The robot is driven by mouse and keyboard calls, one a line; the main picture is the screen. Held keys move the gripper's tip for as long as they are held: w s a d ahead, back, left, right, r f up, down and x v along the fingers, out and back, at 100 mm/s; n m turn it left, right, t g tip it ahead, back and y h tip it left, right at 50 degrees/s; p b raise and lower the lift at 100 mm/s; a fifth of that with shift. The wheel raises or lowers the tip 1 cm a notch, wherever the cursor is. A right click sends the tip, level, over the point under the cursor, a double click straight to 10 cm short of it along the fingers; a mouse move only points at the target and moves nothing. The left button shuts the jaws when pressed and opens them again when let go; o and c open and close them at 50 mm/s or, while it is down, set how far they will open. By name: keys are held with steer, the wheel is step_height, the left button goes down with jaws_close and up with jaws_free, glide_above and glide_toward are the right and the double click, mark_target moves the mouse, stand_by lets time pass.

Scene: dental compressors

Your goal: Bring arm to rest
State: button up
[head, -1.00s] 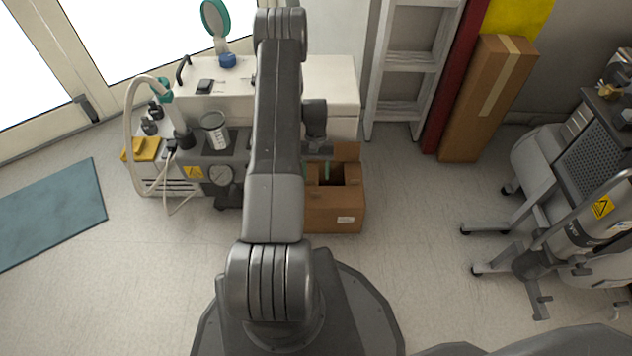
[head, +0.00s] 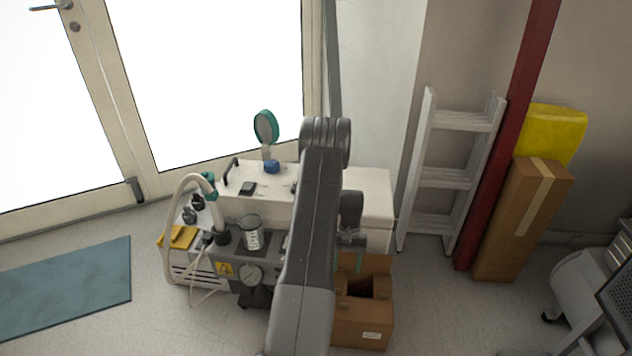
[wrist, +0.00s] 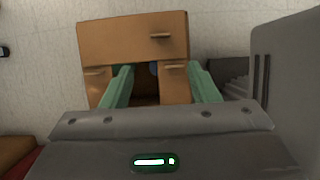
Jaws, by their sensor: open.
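My arm stretches forward in the head view, beside the dental compressor (head: 250,262) and over the floor. My gripper shows in the wrist view (wrist: 160,82) with its two green fingers apart and nothing between them. In the head view the gripper is mostly hidden behind my arm, with a bit of green showing near the box. An open cardboard box (head: 361,322) stands on the floor right of the compressor. The same box (wrist: 132,40) lies beyond the fingertips in the wrist view.
A white cabinet (head: 372,190) behind the compressor carries a teal round mirror (head: 266,128) and small items. A ladder (head: 445,178), a red post (head: 508,130) and a tall carton (head: 520,220) stand at the right. A blue mat (head: 65,288) lies at left. Floor shows right of the box.

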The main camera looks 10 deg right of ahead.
mark_target(343, 304)
steer(key=b+x, duration=0.3)
steer(key=x, duration=1)
steer(key=shift+b, duration=0.3)
steer(key=shift+r, duration=0.1)
